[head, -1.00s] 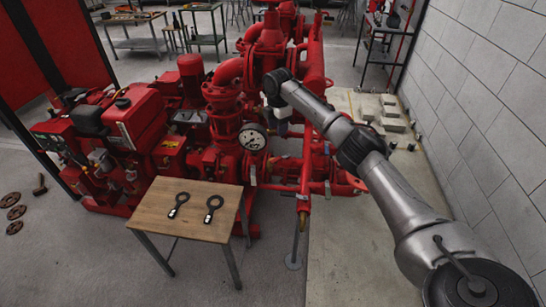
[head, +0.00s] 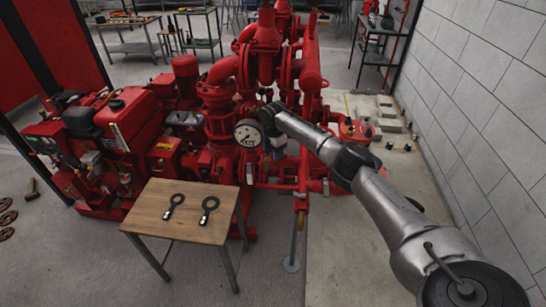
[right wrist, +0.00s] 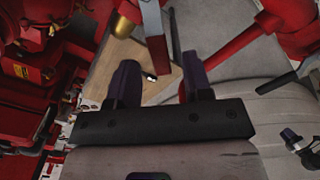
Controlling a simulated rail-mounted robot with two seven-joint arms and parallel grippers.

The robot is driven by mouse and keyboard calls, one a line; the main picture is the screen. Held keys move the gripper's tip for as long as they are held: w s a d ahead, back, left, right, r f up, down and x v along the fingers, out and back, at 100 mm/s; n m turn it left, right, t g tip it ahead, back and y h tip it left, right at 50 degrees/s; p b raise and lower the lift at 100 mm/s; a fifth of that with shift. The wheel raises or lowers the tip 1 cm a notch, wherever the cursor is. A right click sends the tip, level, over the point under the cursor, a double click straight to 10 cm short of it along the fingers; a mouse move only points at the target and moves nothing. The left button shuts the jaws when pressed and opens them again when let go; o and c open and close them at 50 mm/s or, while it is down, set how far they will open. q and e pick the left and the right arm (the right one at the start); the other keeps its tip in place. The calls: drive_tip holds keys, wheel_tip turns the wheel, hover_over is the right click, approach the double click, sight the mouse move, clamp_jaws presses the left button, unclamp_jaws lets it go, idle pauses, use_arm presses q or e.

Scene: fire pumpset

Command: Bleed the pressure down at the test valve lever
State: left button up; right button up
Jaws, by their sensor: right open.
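In the right wrist view a flat lever-like bar (right wrist: 157,48), grey above and red at its lower end, hangs ahead of my right gripper (right wrist: 157,78). A brass fitting (right wrist: 127,25) is to its left. The gripper is open, with two dark fingers apart and nothing between them. The bar looks beyond the fingertips, with no clear contact. In the head view my right gripper (head: 278,148) points down beside the round white gauge (head: 248,133), in front of the red pipework. I cannot tell for certain which lever there is the test valve's. My left gripper is out of view.
A small wooden table (head: 165,222) with two dark ring-ended tools stands at the front left of the red pumpset (head: 130,120). A grey block wall (head: 490,110) bounds the right.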

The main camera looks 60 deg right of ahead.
drive_tip(key=shift+f, duration=0.65)
clamp_jaws()
